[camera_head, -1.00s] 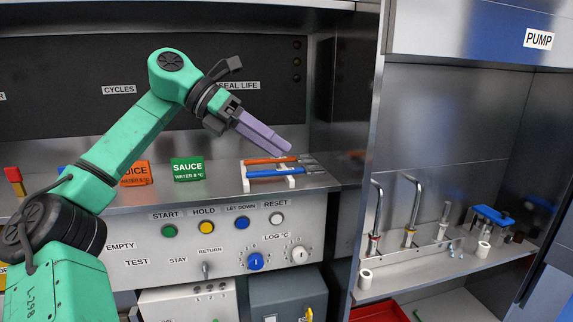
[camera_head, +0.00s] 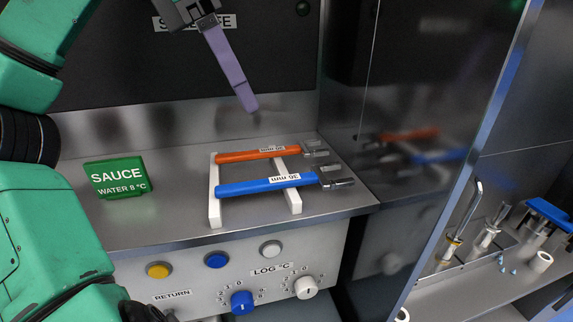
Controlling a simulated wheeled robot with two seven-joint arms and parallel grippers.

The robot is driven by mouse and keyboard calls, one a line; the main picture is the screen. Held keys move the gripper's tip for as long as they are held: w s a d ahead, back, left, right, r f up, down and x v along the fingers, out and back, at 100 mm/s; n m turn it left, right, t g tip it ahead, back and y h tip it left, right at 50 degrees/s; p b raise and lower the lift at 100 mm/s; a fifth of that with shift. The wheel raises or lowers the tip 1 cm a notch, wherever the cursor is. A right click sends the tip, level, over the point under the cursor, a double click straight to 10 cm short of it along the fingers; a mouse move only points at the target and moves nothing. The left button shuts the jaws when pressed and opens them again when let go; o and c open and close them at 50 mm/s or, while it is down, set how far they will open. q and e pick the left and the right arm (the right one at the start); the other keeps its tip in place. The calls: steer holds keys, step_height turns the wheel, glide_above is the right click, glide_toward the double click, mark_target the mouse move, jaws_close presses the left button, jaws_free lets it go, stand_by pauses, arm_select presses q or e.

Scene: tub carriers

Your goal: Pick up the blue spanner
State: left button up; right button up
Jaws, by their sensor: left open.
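The blue spanner (camera_head: 252,187) lies across a white rack (camera_head: 214,190) on the metal shelf, its grey jaw end to the right and a label reading 30 mm on its handle. An orange-handled spanner (camera_head: 243,156) lies behind it on the same rack. My left gripper (camera_head: 249,106) hangs above and behind the rack, with its purple fingers pointing down. It is open and empty, apart from both spanners; the fingers overlap, so the gap between them does not show. My right gripper is not in view.
A green SAUCE sign (camera_head: 117,177) stands left of the rack. A metal side wall (camera_head: 400,120) rises close to the right of the spanners. Knobs and buttons (camera_head: 242,303) sit on the panel below the shelf edge. The shelf between sign and rack is clear.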

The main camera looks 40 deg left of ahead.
mark_target(287, 178)
arm_select(q)
steer(key=x, duration=1.4)
steer(key=shift+s+d+f, duration=0.1)
steer(key=shift+s+d, duration=0.1)
steer(key=shift+d, duration=0.05)
steer(key=shift+f, duration=0.1)
jaws_close()
stand_by(0.8)
